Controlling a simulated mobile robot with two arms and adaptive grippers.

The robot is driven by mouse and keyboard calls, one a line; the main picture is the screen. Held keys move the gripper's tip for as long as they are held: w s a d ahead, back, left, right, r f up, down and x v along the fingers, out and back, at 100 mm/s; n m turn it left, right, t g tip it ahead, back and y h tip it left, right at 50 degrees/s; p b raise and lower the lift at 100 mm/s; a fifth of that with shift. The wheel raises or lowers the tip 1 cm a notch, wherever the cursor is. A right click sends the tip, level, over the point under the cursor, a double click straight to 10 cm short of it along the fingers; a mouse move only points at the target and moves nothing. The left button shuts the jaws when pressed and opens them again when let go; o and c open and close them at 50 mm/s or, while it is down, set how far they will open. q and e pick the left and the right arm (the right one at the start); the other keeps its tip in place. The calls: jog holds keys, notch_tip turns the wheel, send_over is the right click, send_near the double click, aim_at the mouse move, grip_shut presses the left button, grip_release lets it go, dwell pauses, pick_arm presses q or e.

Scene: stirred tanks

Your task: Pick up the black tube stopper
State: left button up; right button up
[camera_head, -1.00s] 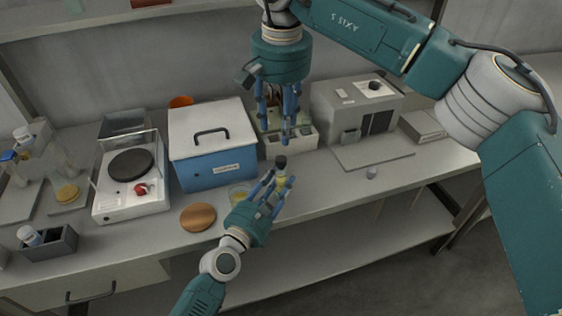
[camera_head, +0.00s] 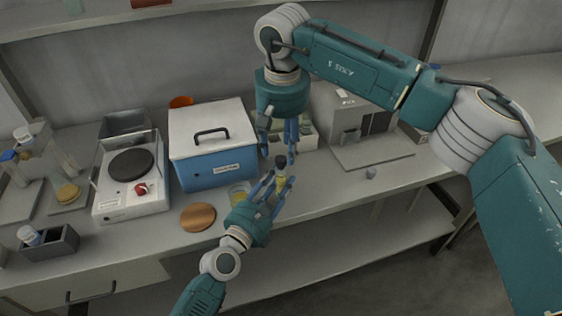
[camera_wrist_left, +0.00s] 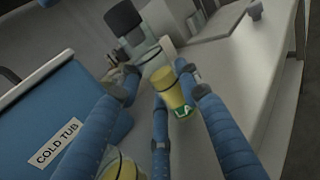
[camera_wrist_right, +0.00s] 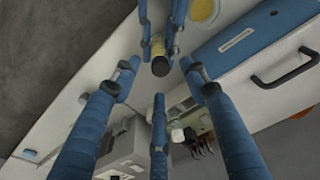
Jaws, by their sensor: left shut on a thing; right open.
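The black tube stopper (camera_head: 281,160) sits on top of a glass tube with yellow content (camera_head: 281,185). My left gripper (camera_head: 279,182) is shut on this tube and holds it roughly upright above the bench front. In the left wrist view the stopper (camera_wrist_left: 123,18) is at the upper left, beyond the fingers, on the tube's clear upper part. My right gripper (camera_head: 279,151) is open and points down just above the stopper. In the right wrist view the stopper (camera_wrist_right: 160,67) lies between the open fingertips, apparently untouched.
A blue cold tub (camera_head: 215,175) with a white lid stands left of the grippers. A beaker with yellow content (camera_head: 238,194) and a round brown disc (camera_head: 198,217) are near the bench edge. A hot plate (camera_head: 130,180) is further left. A grey machine (camera_head: 350,115) stands behind right.

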pick_arm(q)
jog(key=shift+w, duration=0.1)
pick_arm(e)
jog(key=f, duration=0.2)
jog(key=w+f, duration=0.1)
jog(key=f, duration=0.1)
jog(key=shift+f, duration=0.1)
jog(key=c, duration=0.8)
notch_tip(320, 180, up, 10)
jog(key=shift+r, duration=0.1)
notch_tip(320, 180, up, 5)
send_over(281, 158)
jog(key=shift+s, duration=0.1)
dwell(0.6)
